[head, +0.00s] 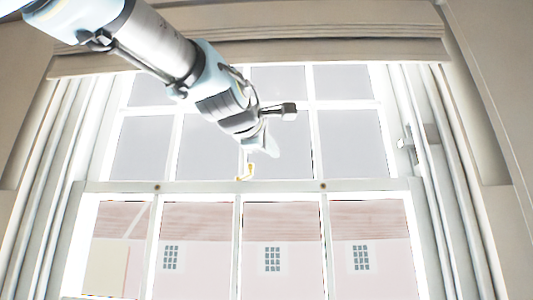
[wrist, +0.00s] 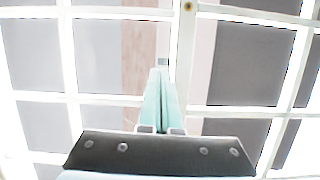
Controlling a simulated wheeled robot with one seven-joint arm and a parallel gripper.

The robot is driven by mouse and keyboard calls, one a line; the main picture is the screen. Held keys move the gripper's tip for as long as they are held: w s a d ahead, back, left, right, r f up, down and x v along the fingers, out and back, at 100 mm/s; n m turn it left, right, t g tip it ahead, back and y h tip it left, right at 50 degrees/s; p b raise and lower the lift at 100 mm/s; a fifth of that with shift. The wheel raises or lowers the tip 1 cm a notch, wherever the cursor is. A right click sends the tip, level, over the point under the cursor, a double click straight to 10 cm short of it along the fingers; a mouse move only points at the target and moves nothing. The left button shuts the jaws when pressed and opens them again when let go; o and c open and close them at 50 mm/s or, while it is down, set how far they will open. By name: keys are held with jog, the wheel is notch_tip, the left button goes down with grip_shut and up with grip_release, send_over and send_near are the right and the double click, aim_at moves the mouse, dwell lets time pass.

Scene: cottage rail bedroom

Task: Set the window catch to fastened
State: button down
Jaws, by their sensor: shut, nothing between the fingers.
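The meeting rail (head: 290,187) carries two round brown studs, one (head: 157,187) left and one (head: 323,186) right. White glazing bars divide the panes around my gripper. A light metal fitting (head: 406,145) is on the right frame. A blind (head: 250,50) hangs across the top.

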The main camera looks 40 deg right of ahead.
jog(key=m+g+h+b, duration=0.2)
jog(key=m+g+b, duration=0.2)
jog(key=g+b, duration=0.25)
send_near(249, 165)
jog(key=a, duration=0.7)
jog(key=shift+s+a+r+b, duration=0.1)
jog(key=shift+s+b, duration=0.2)
jog(key=shift+s, duration=0.2)
jog(key=d+p, duration=0.2)
jog(key=d, duration=0.2)
jog(key=w+d+p, duration=0.1)
jog(key=d+p, duration=0.2)
jog(key=d, duration=0.2)
jog(key=w+d+p, duration=0.1)
jog(key=d+p, duration=0.2)
jog(key=d, duration=0.2)
jog(key=shift+f, duration=0.3)
